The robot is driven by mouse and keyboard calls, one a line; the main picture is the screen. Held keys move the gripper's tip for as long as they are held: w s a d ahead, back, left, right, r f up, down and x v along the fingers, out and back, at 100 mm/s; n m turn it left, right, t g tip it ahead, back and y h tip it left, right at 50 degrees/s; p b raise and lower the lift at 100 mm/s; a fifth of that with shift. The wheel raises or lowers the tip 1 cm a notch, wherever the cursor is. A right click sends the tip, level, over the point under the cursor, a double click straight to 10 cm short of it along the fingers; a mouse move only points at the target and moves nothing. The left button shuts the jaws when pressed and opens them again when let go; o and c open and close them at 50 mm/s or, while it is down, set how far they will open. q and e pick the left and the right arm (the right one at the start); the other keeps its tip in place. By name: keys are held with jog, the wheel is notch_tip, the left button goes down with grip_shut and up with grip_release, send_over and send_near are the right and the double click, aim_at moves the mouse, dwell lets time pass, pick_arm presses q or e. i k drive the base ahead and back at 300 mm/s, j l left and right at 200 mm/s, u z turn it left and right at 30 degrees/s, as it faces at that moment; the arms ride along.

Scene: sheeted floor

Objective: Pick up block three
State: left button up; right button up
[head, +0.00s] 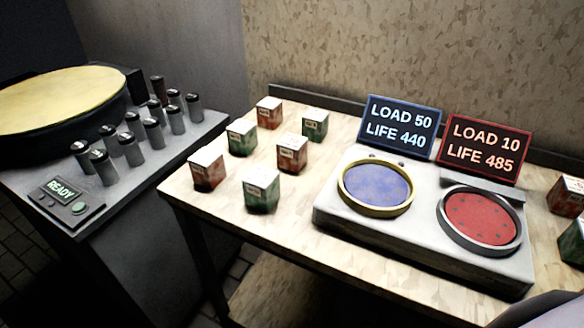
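Several small red and green blocks with white tops stand on the light wooden table. A red block (268,112) is at the back, with a green block (315,125) to its right. A green block (241,138) and a red block (291,154) stand in the middle. A red block (207,170) is at the left edge and a green block (261,190) is nearest the front. Small marks on the blocks are too small to read, so I cannot tell which is block three. Neither gripper is in view.
A grey unit (420,245) carries a blue disc (376,187) and a red disc (480,219). Behind it stand signs reading "LOAD 50 LIFE 440" (400,127) and "LOAD 10 LIFE 485" (483,149). More blocks (567,196) are at far right. A left bench holds several cylinders (130,148) and a "READY" panel (61,190).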

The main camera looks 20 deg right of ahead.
aim_at(207, 166)
jog(key=j+u, duration=0.15)
jog(key=j, duration=1.1)
jog(key=k, duration=0.05)
